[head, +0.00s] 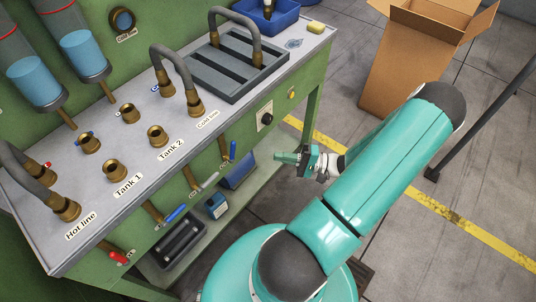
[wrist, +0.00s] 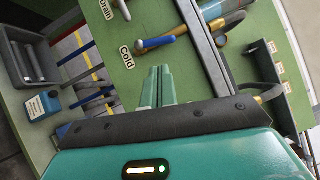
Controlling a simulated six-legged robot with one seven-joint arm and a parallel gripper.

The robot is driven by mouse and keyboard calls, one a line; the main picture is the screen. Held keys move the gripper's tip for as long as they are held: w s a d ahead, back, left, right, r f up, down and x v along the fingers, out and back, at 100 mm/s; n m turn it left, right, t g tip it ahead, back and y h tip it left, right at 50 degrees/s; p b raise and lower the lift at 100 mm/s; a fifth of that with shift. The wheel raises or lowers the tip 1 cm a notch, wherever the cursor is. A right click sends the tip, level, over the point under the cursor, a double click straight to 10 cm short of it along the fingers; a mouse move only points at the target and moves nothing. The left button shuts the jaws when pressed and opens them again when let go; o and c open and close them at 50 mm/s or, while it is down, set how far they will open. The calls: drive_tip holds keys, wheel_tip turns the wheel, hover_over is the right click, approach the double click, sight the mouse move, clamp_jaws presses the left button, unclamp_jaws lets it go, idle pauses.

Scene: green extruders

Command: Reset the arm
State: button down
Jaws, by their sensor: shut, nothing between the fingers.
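My teal arm reaches up from the bottom of the head view and bends back toward the bench. My gripper (head: 294,157) is at its end, in front of the bench's right part and apart from it. In the wrist view the gripper fingers (wrist: 157,87) are together with nothing between them. They point toward the green bench front with the Cold label (wrist: 127,57) and a blue-handled valve (wrist: 155,43).
The green bench (head: 130,150) carries brass fittings, hoses, a grey slotted tray (head: 225,72) and a blue bin (head: 270,12). Its lower shelf holds a black tray (head: 178,243) and a blue box (head: 216,206). A cardboard box (head: 415,60) stands on the floor behind my arm.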

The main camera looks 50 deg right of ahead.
drive_tip(key=shift+v, duration=1.05)
drive_tip(key=w+a+r+n+g+h, duration=0.2)
drive_tip(key=w+a+r+n+g, duration=0.2)
drive_tip(key=a+r+g, duration=0.35)
drive_tip(key=w+a+r+n+g+h, duration=0.25)
drive_tip(key=a+r+n+g, duration=0.25)
drive_tip(key=a+r+g, duration=0.3)
drive_tip(key=s+a+r+n+t+h, duration=0.1)
drive_tip(key=a+r+n+t+h, duration=0.3)
drive_tip(key=a+r, duration=0.9)
wheel_tip(320, 180, up, 3)
drive_tip(key=t+h, duration=0.1)
drive_tip(key=h, duration=0.1)
drive_tip(key=shift+s+a+f+h, duration=0.2)
drive_tip(key=shift+s+a+h, duration=0.15)
drive_tip(key=shift+s, duration=0.05)
